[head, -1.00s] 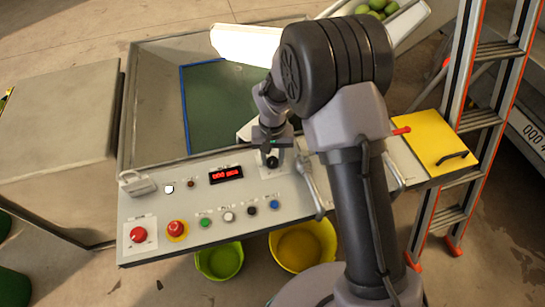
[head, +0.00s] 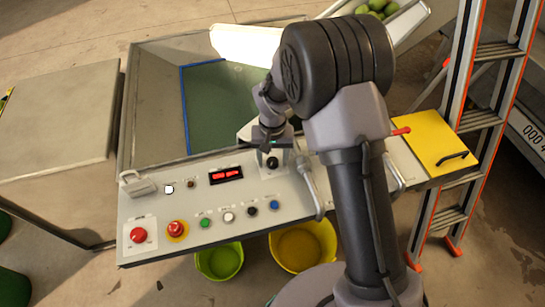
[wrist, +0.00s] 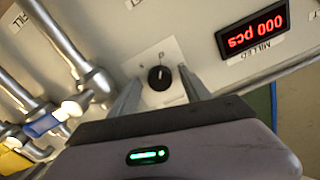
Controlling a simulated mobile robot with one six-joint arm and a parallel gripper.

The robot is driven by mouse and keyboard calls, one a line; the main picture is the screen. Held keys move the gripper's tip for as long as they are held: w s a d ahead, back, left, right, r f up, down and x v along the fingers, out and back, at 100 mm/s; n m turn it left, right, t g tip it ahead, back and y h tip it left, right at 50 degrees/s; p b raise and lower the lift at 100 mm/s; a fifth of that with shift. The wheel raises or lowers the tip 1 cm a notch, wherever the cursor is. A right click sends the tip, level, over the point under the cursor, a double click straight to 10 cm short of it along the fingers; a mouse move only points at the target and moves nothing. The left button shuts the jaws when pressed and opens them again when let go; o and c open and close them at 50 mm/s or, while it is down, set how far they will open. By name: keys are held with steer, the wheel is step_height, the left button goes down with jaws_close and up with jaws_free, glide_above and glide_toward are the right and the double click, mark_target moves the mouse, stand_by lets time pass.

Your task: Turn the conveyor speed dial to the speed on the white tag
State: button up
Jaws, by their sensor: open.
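The black dial knob (head: 272,162) stands on a pale plate on the sloping control panel. In the wrist view the knob (wrist: 160,78) shows between the two fingers of my gripper (wrist: 158,82), with free space on both sides. The fingers are apart and hold nothing. Small marks sit on the plate (wrist: 169,98) around the knob, too small to read surely. In the head view my gripper (head: 270,139) is just behind the knob, its fingers partly hidden. I cannot pick out a white tag with a readable speed.
The panel (head: 150,208) carries a red display (head: 226,174), a red knob (head: 138,234), a red mushroom button (head: 176,229) and several small buttons. A grey pipe handle (head: 311,188) rises right of the dial.

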step_height(320, 180, up, 17)
steer(key=p, duration=0.6)
steer(key=shift+r, duration=0.15)
step_height(320, 180, up, 6)
steer(key=t, duration=0.1)
glide_above(273, 160)
steer(key=s+d, duration=0.2)
steer(key=s+d+r+m+t+y, duration=0.1)
steer(key=s+d+r+m, duration=0.15)
steer(key=s+r, duration=0.2)
steer(key=s+d+r+m+t, duration=0.1)
steer(key=s+d+r+t, duration=0.1)
steer(key=s, duration=0.6)
steer(key=s+d+r+m+t+y+b, duration=0.1)
steer(key=s+d+r, duration=0.2)
steer(key=s, duration=0.5)
steer(key=shift+s+d+r+t, duration=0.3)
steer(key=shift+s+t, duration=0.1)
